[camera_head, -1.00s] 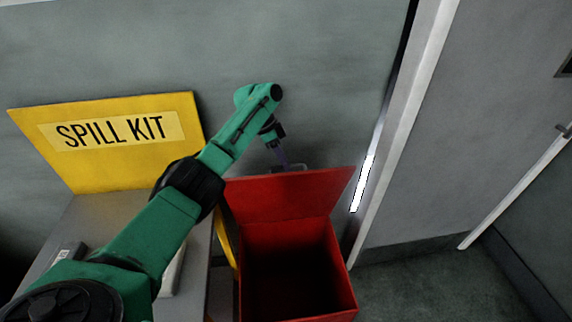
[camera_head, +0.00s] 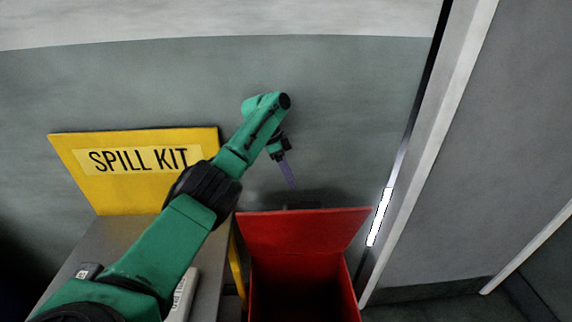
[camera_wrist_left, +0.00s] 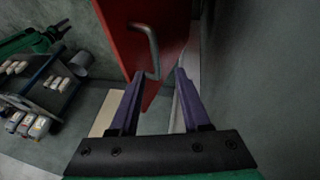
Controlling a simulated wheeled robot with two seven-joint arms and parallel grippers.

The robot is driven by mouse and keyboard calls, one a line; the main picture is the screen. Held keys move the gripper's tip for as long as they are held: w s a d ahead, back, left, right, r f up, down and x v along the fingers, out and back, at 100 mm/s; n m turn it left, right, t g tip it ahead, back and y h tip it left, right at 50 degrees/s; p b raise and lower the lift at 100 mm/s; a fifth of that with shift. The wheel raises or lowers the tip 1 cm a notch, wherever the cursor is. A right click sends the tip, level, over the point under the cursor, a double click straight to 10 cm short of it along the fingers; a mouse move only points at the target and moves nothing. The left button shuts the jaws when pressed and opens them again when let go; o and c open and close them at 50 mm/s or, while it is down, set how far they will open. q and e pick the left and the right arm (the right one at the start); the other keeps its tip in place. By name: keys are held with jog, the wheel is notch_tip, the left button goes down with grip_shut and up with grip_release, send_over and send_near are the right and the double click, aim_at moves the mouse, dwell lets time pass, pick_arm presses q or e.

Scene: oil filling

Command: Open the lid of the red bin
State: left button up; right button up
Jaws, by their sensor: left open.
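The red bin (camera_head: 352,293) stands at the lower middle of the head view, with its dark inside showing. Its red lid (camera_head: 305,232) is raised at the back, near the grey wall. My left gripper (camera_head: 291,178) is behind and above the lid's top edge, apart from it. In the left wrist view, the lid (camera_wrist_left: 120,40) shows with a grey bent handle (camera_wrist_left: 150,42) on its face. The left gripper (camera_wrist_left: 160,74) is open there, and its purple fingers point toward the handle's end. Nothing is clearly between them. My right gripper is not in view.
A yellow SPILL KIT panel (camera_head: 142,205) stands up at the left, behind a grey cabinet top (camera_head: 105,238). A door frame (camera_head: 430,150) is right of the bin. A shelf with several bottles (camera_wrist_left: 38,125) shows in the left wrist view.

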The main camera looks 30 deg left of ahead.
pick_arm(q)
jog(key=v, duration=0.3)
jog(key=shift+r, duration=0.1)
dwell(0.7)
